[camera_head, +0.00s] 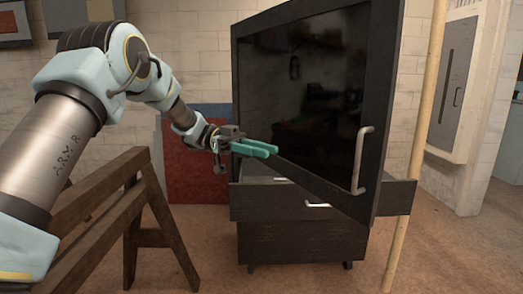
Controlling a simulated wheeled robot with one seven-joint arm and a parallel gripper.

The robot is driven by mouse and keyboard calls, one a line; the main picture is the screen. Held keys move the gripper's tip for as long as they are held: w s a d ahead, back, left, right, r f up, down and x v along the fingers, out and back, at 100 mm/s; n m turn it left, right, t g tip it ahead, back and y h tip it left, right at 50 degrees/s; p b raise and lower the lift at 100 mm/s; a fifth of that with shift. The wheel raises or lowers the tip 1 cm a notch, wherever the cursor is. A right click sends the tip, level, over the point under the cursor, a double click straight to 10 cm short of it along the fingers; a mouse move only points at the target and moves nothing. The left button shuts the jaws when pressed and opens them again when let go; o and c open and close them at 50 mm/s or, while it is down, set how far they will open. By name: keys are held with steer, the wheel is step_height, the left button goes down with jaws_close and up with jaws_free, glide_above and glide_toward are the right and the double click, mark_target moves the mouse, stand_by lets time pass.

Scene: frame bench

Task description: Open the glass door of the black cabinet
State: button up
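The black cabinet (300,240) stands at the centre right. Its dark glass door (310,85) is ajar, with its right edge swung out toward me and its lower edge slanting across the drawer front. A pale vertical bar handle (361,160) is on the right side of the door. My gripper (266,149), with teal fingers, shows across the lower left of the door, well left of the handle. The fingers lie close together and point right. I cannot tell whether they touch the door or have a gap between them. Nothing shows held.
A brown wooden trestle (140,205) stands at the lower left, below my arm. A wooden pole (418,150) stands just right of the cabinet. A red panel (195,165) leans behind. A pale wall box (455,85) is at the right. Floor is clear at the lower right.

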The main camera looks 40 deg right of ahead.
steer(key=b+v, duration=0.2)
steer(key=v, duration=0.8)
steer(key=shift+w, duration=0.35)
steer(key=shift+a, duration=0.1)
steer(key=shift+c, duration=0.2)
